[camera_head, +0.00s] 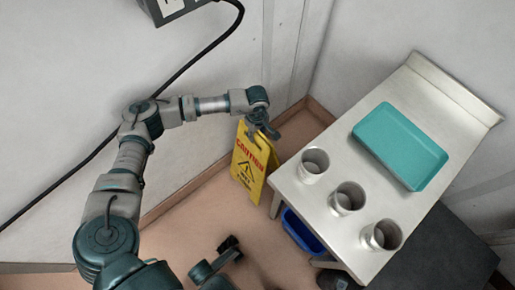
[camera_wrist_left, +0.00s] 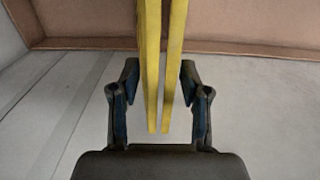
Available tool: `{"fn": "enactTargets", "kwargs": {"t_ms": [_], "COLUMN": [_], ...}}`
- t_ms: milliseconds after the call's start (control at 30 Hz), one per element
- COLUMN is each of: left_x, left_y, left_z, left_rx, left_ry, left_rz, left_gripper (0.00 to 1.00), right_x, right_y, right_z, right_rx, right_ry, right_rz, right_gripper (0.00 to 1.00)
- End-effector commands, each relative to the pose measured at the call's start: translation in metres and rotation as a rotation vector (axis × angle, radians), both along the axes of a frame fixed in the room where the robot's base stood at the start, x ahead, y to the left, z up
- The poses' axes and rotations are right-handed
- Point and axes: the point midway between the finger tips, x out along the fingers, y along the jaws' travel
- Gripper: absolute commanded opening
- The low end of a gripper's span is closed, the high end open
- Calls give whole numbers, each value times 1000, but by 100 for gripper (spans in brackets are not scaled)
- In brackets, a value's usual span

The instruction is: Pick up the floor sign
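The yellow floor sign (camera_head: 250,163) stands upright on the floor beside the steel table, with "CAUTION" and a warning triangle on its face. My left gripper (camera_head: 262,126) is at the sign's top edge in the head view. In the left wrist view, the sign's two yellow panels (camera_wrist_left: 161,70) lie between the fingers of my left gripper (camera_wrist_left: 160,92). The fingers are apart, with a visible gap on each side of the panels. My right gripper (camera_head: 229,246) seems to be the dark end low in the head view; its fingers are unclear.
A steel table (camera_head: 425,100) carries a teal tray (camera_head: 401,146) and three metal cups (camera_head: 348,198). A blue bin (camera_head: 302,232) is under the table. White walls and a brown skirting border the sign's corner. A black cable (camera_head: 200,55) runs along the wall.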

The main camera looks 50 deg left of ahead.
Motion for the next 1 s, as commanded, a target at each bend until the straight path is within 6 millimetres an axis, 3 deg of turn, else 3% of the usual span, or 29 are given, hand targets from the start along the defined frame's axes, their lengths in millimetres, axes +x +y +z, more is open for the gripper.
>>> {"fn": "enactTargets", "kwargs": {"t_ms": [33, 133, 533, 1000], "left_x": [0, 0, 1, 2], "left_y": [0, 1, 1, 0], "left_z": [-1, -1, 4, 89], "left_rx": [-1, -1, -1, 0], "left_ry": [1, 1, -2, -9], "left_rz": [0, 0, 1, 0], "left_gripper": [25, 0, 0, 0], "right_x": [0, 0, -1, -34], "right_y": [0, 0, 0, -5], "right_z": [0, 0, 3, 22], "right_rx": [0, 0, 1, 11], "right_ry": [0, 0, -7, 2], "right_rz": [0, 0, 0, 1], "right_gripper": [40, 40, 40, 40]}}
